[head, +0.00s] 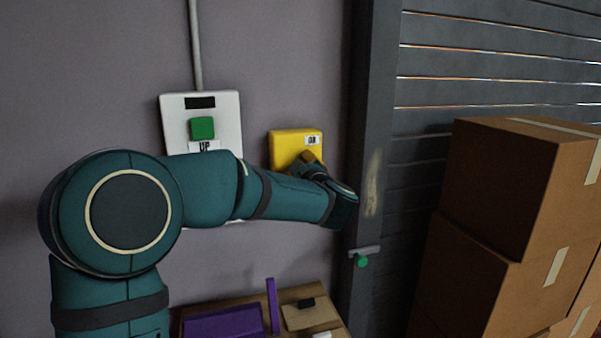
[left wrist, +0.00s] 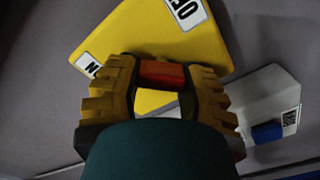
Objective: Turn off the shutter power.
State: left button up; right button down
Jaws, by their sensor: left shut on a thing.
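A yellow switch box (head: 284,146) is on the wall beside the dark door post. It fills the upper part of the left wrist view (left wrist: 140,35), with one label beginning "OF" and another, partly hidden, that seems to read "ON". My left gripper (head: 307,158) is at the front of the box. In the left wrist view its two ridged fingers (left wrist: 160,80) are shut on a red switch handle (left wrist: 162,73). In the head view my arm and gripper hide the handle and the lower part of the box. My right gripper is in neither view.
A white control panel (head: 228,110) with a green button (head: 202,128) labelled "UP" is left of the box, partly behind my arm. A blue button (left wrist: 266,132) shows in the wrist view. Cardboard boxes (head: 497,185) stand right before the shutter (head: 500,65). A table with purple items (head: 225,322) is below.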

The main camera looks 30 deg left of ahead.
pick_arm(q)
jog(key=shift+r, duration=0.1)
dwell(0.3)
jog(key=o, duration=1.2)
jog(key=v, duration=1.2)
jog(key=shift+s, duration=0.1)
